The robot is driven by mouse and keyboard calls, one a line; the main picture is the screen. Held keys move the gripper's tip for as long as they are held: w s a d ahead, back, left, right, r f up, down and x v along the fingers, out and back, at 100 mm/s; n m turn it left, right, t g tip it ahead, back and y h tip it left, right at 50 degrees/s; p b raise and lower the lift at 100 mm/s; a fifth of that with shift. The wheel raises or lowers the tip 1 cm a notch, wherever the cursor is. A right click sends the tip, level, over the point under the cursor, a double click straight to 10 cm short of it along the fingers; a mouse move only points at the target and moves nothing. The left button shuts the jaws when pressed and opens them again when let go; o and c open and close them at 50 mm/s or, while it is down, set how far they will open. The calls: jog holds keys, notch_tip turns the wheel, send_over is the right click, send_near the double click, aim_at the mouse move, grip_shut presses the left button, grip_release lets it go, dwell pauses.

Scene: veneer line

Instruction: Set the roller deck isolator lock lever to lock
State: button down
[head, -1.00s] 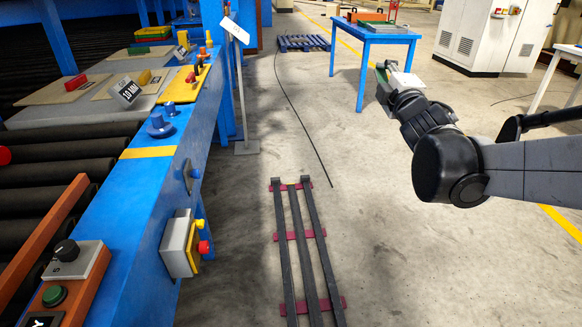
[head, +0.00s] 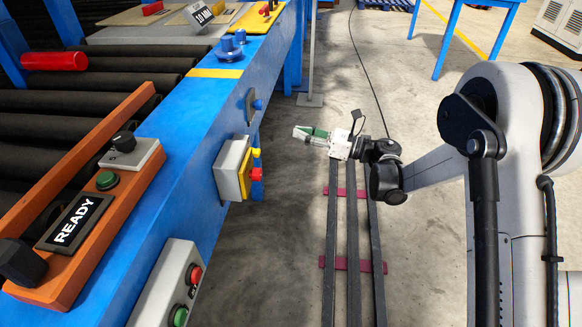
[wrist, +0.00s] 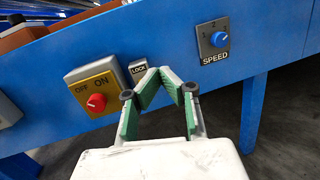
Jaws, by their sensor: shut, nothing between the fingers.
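The isolator box (head: 231,172) is on the blue side of the roller deck, with a yellow face, a red knob (head: 256,174) and a small yellow piece (head: 255,153) above it. In the wrist view its yellow plate (wrist: 84,92) reads OFF and ON around the red knob (wrist: 96,103). A LOCK label (wrist: 138,69) is right of the plate. The lock lever's position cannot be made out there; my fingers cover the area below the label. My gripper (wrist: 160,70) is shut and empty, its green-padded fingers meeting at the tips. In the head view my gripper (head: 300,132) is right of the box, apart from it.
A SPEED dial (wrist: 219,40) is right of the isolator. A grey box with red and green buttons (head: 178,285) is nearer on the same side. The READY panel (head: 75,222) is on top. Dark rails (head: 352,230) lie on the floor beneath my arm.

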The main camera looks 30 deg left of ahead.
jog(key=s+a+f+n+g+h, duration=0.1)
jog(key=s+f+n+g+h, duration=0.2)
jog(key=f, duration=0.6)
jog(key=s+a+y, duration=0.1)
jog(key=s+a, duration=0.3)
jog(key=a, duration=0.3)
jog(key=shift+a+r, duration=0.3)
jog(key=shift+r+p, duration=0.15)
jog(key=shift+p, duration=0.15)
jog(key=b+v, duration=0.1)
jog(key=v, duration=0.5)
jog(key=shift+r, duration=0.25)
dwell(0.4)
